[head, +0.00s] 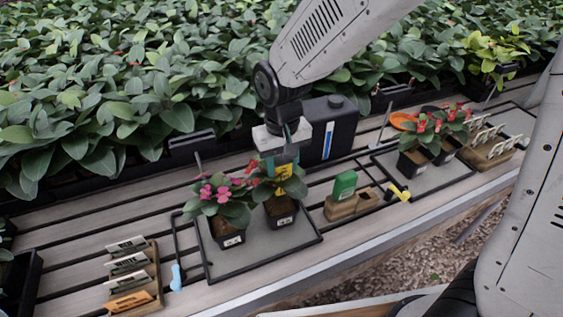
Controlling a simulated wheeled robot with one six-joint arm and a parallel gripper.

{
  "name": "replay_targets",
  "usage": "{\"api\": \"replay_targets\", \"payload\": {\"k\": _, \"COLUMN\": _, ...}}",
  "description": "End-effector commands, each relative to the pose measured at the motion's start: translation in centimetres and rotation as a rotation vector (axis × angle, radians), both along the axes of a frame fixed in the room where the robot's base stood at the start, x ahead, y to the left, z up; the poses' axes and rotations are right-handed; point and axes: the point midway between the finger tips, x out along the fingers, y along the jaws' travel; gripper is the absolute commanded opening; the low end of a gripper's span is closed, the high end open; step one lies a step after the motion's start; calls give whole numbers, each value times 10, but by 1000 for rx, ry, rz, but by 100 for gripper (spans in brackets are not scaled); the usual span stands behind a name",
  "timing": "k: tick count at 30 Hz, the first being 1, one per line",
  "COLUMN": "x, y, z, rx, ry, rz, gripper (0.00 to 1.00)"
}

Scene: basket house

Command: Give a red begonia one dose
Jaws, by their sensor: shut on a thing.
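My gripper (281,160) points down over the left tray, its teal fingers shut on a small yellow item (284,170) with dark marks. The item is just above or among the leaves of a potted plant (281,208); I cannot tell whether it touches them. That plant has a little red at its left; its flowers are mostly hidden. A pink-flowered plant (223,204) stands beside it in the left tray (255,250). Two red-flowered plants, a nearer one (413,160) and a farther one (452,128), stand in the right tray (437,182).
A green container (345,184) sits in a wooden holder (341,208) between the trays. A yellow-and-black tool (399,192) lies to its right. A black canister (329,131) stands behind my gripper. Label racks stand at left (154,270) and right (484,158). Dense foliage fills the back.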

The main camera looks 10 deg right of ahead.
Motion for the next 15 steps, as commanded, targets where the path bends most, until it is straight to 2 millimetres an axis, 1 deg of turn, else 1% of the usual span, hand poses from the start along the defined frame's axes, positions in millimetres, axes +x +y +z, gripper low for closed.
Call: {"api": "replay_targets", "payload": {"k": 15, "x": 0, "y": 0, "z": -6, "rx": 0, "ry": 0, "rz": 0, "gripper": 23}}
